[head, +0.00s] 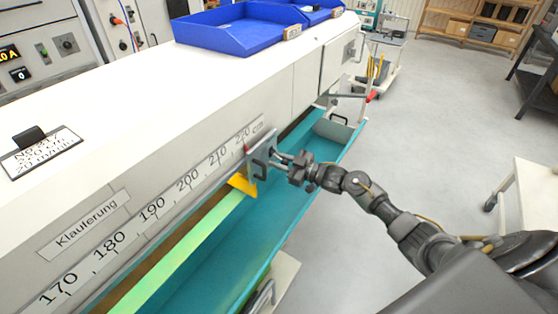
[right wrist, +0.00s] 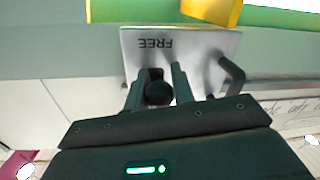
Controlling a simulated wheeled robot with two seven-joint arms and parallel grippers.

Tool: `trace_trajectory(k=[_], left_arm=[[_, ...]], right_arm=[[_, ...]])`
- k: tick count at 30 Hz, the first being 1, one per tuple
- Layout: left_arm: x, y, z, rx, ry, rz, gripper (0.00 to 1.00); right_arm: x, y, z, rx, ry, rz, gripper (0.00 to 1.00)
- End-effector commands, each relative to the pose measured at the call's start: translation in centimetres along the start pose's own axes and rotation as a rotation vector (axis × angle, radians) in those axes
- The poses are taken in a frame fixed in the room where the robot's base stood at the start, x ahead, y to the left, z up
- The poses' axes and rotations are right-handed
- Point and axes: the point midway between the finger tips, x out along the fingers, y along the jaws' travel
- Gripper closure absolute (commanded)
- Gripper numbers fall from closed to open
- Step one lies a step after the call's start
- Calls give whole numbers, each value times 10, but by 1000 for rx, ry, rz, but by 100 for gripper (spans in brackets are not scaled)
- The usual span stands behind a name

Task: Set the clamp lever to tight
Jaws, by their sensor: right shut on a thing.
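The clamp plate (head: 262,150) is a grey metal plate on the front rail of the long white machine, beside the 220 mark of the scale. In the right wrist view the plate (right wrist: 195,50) carries the word FREE, seen upside down. The dark round knob of the clamp lever (right wrist: 158,93) sits between the fingers of my right gripper (right wrist: 156,80). In the head view my right gripper (head: 281,156) reaches the plate from the right and is shut on the lever. A black bow handle (right wrist: 232,76) is beside it on the plate. My left gripper is not in view.
A yellow piece (head: 243,185) sits under the plate, above a green strip (head: 190,252) and a teal trough (head: 310,165). Blue trays (head: 235,30) stand on the machine top. A red-tipped lever (head: 371,97) is farther along. Grey floor (head: 440,110) is free at right.

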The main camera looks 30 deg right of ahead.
Motion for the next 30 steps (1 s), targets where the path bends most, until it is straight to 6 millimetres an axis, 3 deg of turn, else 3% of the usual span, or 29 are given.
trace_trajectory(k=[8,21,30], left_arm=[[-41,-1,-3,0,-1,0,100],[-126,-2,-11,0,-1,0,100],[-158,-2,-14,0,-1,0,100]], right_arm=[[-3,4,-14,11,-126,-33,98],[-6,8,-27,48,-499,-130,98],[-5,8,-31,69,-704,-185,98]])
